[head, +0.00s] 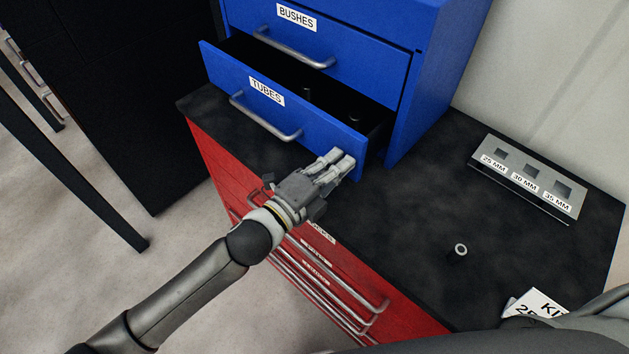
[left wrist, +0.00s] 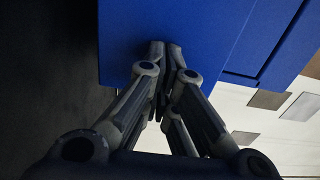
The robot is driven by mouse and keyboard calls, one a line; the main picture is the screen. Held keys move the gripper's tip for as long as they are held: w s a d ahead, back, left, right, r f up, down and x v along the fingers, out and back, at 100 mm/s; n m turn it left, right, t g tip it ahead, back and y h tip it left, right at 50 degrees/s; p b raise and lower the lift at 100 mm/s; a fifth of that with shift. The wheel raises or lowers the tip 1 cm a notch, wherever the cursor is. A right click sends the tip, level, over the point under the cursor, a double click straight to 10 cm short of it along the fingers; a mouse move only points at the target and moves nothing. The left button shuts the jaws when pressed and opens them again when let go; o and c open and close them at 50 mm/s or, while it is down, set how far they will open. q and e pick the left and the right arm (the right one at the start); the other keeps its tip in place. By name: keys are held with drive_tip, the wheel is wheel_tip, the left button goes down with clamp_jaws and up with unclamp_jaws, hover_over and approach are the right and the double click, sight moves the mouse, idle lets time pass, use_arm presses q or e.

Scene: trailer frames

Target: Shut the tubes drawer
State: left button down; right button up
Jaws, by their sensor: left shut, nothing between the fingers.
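The tubes drawer (head: 221,70) is the lower blue drawer, with a "TUBES" label and a silver bar handle (head: 264,120). It stands pulled out of the blue cabinet (head: 433,75), and a few dark tubes (head: 354,117) show inside. My left gripper (head: 343,161) is shut and empty, with its fingertips at the right end of the drawer front. In the left wrist view the shut fingers (left wrist: 166,55) point at the blue drawer front (left wrist: 200,25) and look close to or touching it; I cannot tell which. My right gripper is not in view.
The closed bushes drawer (head: 350,50) is above. The black worktop (head: 410,200) on the red cabinet (head: 210,160) holds a grey holder (head: 530,178) with size labels, an upright tube (head: 459,251) and a white card (head: 538,302). The worktop between them is clear.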

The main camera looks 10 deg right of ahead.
sight(367, 136)
use_arm(q)
drive_tip(key=b+x, duration=0.1)
drive_tip(key=x, duration=0.8)
drive_tip(key=shift+w+d+f+b, duration=0.1)
drive_tip(key=shift+w+d+b, duration=0.15)
drive_tip(key=shift+d+b, duration=0.1)
drive_tip(key=shift+a, duration=0.1)
